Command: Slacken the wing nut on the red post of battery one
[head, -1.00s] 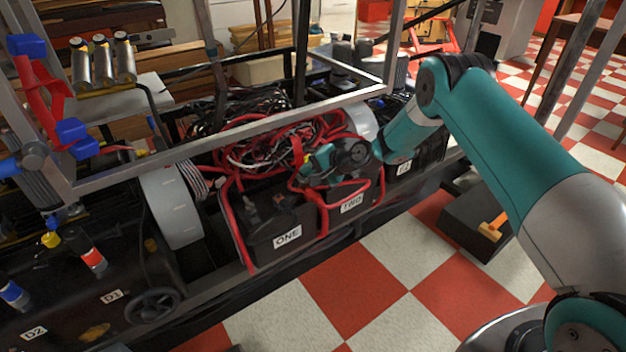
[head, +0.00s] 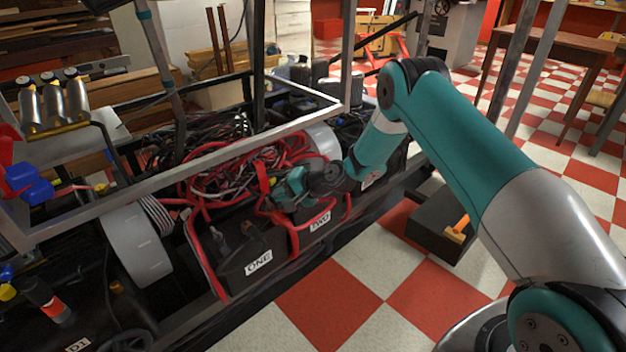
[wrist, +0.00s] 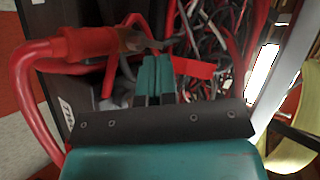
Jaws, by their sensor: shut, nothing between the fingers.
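Battery one (head: 238,259) is a black box with a white label reading ONE, low in the frame in the head view. A red cable (head: 205,262) runs down over its left side. I cannot make out its red post or the wing nut. My gripper (head: 280,195) is at the red cables above battery two (head: 318,236), to the right of battery one. In the wrist view my gripper's fingers (wrist: 157,75) are together with nothing between them. A red-sleeved cable end with a metal lug (wrist: 135,42) lies just beyond the fingertips.
A tangle of red, black and white cables (head: 255,170) lies behind the batteries. A grey metal frame bar (head: 180,176) crosses above them. A black block with an orange-handled tool (head: 457,229) stands on the checkered floor, which is otherwise open in front.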

